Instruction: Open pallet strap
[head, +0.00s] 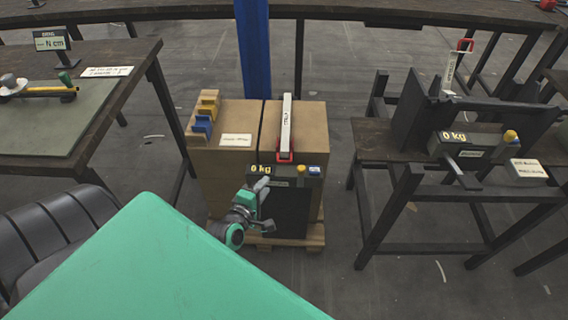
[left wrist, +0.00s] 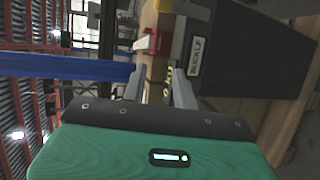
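Two brown cartons (head: 222,160) stand on a wooden pallet (head: 314,236) in the head view. A long white lever (head: 286,125) marked with lettering lies along their top, with a red end piece (head: 284,157) at the front edge. Below it is a dark buckle unit (head: 290,200) with a "0 kg" display. In the left wrist view the red end piece (left wrist: 152,43) and a "BUCKLE" label (left wrist: 195,57) show beyond the fingers. My left gripper (head: 265,205) is open and empty in front of the dark unit, apart from the lever. My right gripper is not in view.
A blue post (head: 253,50) rises behind the cartons. A workbench (head: 60,130) is at the left, with a black seat (head: 65,235) in front. Floor is clear between cartons and stand.

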